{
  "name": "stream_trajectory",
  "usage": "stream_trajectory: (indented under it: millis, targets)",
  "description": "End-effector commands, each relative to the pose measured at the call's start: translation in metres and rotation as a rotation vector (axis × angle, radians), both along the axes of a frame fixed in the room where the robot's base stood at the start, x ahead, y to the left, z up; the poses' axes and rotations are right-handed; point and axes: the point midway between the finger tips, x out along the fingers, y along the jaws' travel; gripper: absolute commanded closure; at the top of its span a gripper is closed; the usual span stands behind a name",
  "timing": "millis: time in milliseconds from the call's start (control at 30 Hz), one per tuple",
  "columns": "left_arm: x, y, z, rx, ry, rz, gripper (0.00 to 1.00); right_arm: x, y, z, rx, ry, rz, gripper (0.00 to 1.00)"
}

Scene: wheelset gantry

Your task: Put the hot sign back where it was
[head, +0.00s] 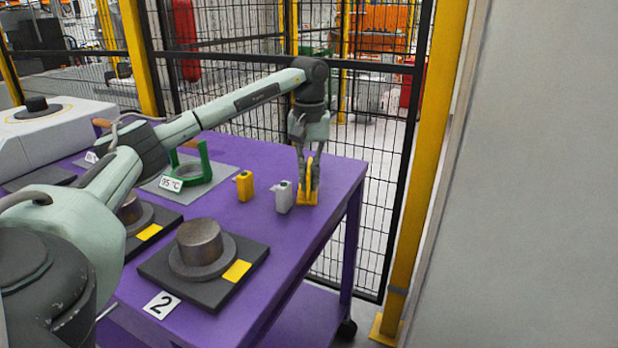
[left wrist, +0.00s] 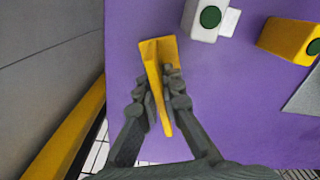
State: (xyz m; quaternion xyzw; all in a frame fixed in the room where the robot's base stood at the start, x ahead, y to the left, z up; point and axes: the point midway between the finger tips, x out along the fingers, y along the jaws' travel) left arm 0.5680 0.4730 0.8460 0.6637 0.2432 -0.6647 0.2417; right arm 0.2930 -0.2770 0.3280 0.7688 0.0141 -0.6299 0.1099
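The hot sign is a yellow folded plate (head: 307,197) with an upright part. It appears to stand on the purple table near its right edge; I cannot tell whether its base touches the top. My left gripper (head: 308,170) points straight down over it, with a finger on each side of the upright part. In the left wrist view the sign (left wrist: 157,60) lies between the fingertips of my left gripper (left wrist: 161,95), which look closed against it. Any lettering on the sign is not readable. My right gripper is not in view.
A green ring fixture (head: 205,165) with a 95 °C label and a metal hub on a dark plate (head: 165,268) are on the purple table (head: 290,235). Mesh fencing stands behind.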

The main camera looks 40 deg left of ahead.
Motion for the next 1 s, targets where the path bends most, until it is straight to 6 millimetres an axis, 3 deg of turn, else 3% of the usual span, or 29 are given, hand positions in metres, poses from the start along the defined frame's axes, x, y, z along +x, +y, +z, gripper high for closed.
stream_trajectory:
  millis: [167, 567, 1000]
  targets:
    - [0.0, 0.0, 0.0, 0.001, 0.001, 0.0, 0.73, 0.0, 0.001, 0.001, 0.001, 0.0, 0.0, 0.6]
    - [0.0, 0.0, 0.009, 0.0, 0.0, 0.0, 0.73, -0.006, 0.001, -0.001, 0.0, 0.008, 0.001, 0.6]
    - [0.001, 0.0, 0.101, 0.0, -0.005, 0.001, 0.73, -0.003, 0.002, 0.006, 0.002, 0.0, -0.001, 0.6]
